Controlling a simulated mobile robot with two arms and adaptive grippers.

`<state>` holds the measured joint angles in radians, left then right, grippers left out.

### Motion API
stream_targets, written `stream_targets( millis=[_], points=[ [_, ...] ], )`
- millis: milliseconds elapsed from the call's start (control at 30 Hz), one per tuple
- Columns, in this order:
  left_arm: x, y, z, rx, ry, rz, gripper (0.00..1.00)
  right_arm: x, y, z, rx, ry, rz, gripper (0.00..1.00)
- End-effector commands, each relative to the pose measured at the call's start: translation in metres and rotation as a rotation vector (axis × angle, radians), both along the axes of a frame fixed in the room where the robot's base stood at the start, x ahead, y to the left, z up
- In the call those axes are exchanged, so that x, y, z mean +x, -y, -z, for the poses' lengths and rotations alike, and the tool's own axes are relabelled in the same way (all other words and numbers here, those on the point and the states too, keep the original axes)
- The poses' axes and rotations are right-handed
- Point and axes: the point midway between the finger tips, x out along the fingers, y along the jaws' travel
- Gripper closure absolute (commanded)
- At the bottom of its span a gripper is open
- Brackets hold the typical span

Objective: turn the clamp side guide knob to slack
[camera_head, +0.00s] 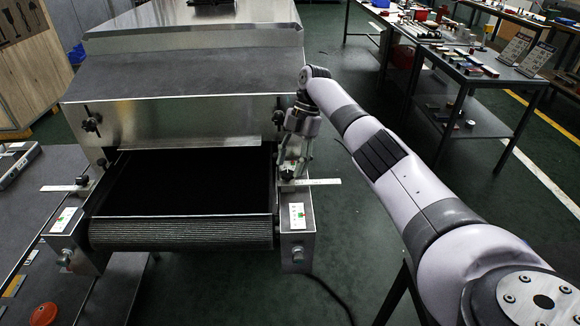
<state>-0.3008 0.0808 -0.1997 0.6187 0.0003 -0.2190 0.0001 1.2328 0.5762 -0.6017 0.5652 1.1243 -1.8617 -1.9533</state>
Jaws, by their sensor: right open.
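The tunnel dryer (190,80) stands at the left with its dark belt (185,185) coming out toward me. A small dark knob (288,174) sits by the right guide, beside a pale scale strip (325,181). A similar knob (82,181) sits at the left guide by another scale strip (58,188). My right gripper (292,164) points down just above the right knob, with its fingers open. Whether the fingers touch or straddle the knob is too small to tell. The knob's slack or clamped setting cannot be read. My left gripper is out of view.
Larger dark knobs are on the hood's left (90,122) and right (278,117) sides. End boxes with labels (297,216) flank the belt roller. A grey bench (30,220) is at the left. Cluttered tables (480,85) stand at the back right. A cable lies on the floor.

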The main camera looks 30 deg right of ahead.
Motion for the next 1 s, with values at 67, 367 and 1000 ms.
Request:
stream_targets(
  millis=[67, 367, 1000],
  points=[
    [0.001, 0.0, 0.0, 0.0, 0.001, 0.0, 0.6, 0.003, 0.005, -0.016, 0.002, 0.005, 0.002, 0.51],
    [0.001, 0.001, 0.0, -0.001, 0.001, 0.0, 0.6, 0.006, 0.019, -0.05, 0.001, 0.002, 0.001, 0.51],
    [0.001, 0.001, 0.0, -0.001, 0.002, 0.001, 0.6, 0.006, 0.021, -0.053, 0.001, 0.0, -0.001, 0.51]
  ],
)
